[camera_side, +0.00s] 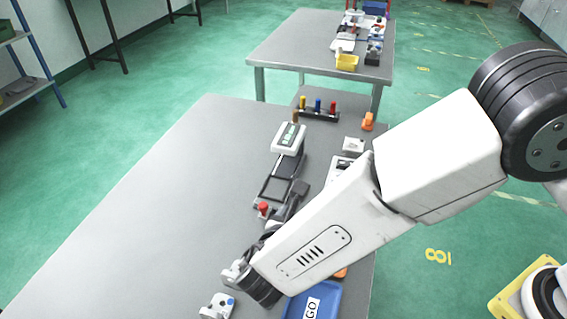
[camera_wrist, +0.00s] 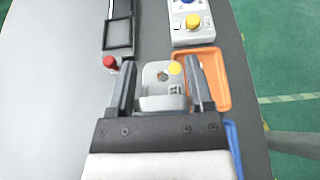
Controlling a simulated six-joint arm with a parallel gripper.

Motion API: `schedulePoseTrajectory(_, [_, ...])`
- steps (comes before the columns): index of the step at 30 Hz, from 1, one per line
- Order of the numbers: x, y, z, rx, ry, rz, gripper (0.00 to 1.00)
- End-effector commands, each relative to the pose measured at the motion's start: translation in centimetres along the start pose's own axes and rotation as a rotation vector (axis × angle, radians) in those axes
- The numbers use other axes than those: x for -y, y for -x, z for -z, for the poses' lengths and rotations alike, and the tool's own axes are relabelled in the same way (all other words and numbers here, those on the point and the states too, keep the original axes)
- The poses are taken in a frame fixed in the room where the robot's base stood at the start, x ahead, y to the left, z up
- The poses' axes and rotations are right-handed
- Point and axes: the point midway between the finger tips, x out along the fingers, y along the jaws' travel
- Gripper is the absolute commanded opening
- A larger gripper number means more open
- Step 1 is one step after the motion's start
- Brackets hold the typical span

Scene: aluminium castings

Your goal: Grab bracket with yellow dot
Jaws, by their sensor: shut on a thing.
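The bracket with the yellow dot (camera_wrist: 158,84) is a pale grey casting with a round hole, in the middle of the wrist view. Its yellow dot (camera_wrist: 175,67) is at the upper right of the part. My gripper (camera_wrist: 160,66) has one dark finger on each side of the bracket and is shut on it. In the side view my gripper (camera_side: 250,279) is low over the near part of the grey table, and my arm hides much of what is behind it. I cannot tell whether the bracket is lifted clear of the table.
Another pale casting with a blue dot (camera_side: 219,305) lies close by at the lower left. A blue GO tray (camera_side: 330,296) and an orange tray (camera_wrist: 208,77) are to the right. A red-topped button (camera_wrist: 109,63) is close to the left finger. The table's left side is clear.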

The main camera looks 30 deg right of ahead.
Motion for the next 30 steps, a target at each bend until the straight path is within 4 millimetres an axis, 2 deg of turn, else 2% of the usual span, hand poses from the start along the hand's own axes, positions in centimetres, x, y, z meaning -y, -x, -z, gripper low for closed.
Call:
schedulePoseTrajectory(6, [2.1,0.9,-0.7,0.000,0.000,-0.001,0.05])
schedulePoseTrajectory(11, [2.8,1.2,-0.9,0.001,0.000,-0.001,0.05])
schedulePoseTrajectory(30, [3.1,1.3,-1.0,0.000,-0.001,0.000,0.05])
